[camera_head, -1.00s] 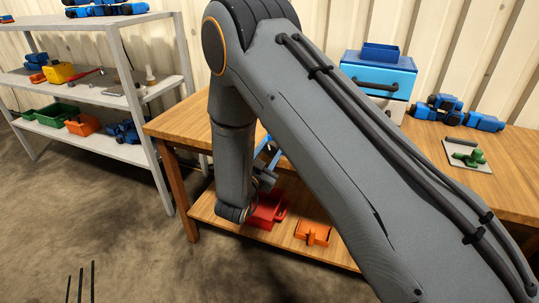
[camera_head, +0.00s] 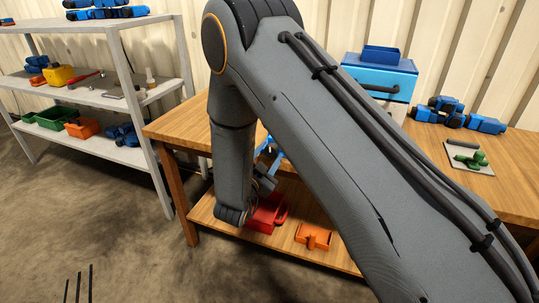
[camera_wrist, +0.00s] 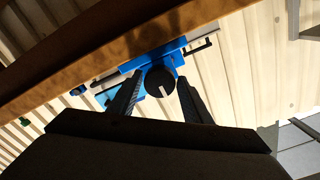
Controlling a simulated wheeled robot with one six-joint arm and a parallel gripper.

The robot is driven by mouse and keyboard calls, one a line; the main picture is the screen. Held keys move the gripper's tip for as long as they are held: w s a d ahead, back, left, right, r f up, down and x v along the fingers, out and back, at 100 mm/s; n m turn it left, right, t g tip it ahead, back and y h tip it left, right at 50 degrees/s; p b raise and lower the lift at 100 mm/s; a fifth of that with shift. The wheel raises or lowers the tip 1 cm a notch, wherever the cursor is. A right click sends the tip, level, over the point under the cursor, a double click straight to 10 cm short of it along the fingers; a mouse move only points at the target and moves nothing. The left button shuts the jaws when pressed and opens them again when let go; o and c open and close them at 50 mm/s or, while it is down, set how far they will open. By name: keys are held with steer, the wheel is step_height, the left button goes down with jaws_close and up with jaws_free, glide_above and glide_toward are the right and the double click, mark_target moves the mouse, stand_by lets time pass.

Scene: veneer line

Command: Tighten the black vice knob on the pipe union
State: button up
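The black vice knob (camera_wrist: 160,82) shows as a round dark disc with a pale bar across it, in the wrist view. It sits on the blue vice (camera_wrist: 175,55) by the wooden table edge. My gripper (camera_wrist: 159,77) is open, with one dark finger on each side of the knob and small gaps visible. I cannot tell how deep the knob lies between the fingers. I cannot make out a pipe union in the vice.
The wooden workbench (camera_head: 185,123) carries a blue drawer box (camera_head: 380,75), blue fittings (camera_head: 485,125) and a plate with green parts (camera_head: 470,160). A red bin (camera_head: 266,213) and an orange bin (camera_head: 313,236) sit on its lower shelf. A grey shelf rack (camera_head: 150,100) stands left; the floor before it is clear.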

steer(key=shift+o, duration=0.7)
steer(key=b+v, duration=0.1)
steer(key=v, duration=0.7)
steer(key=shift+b, duration=0.4)
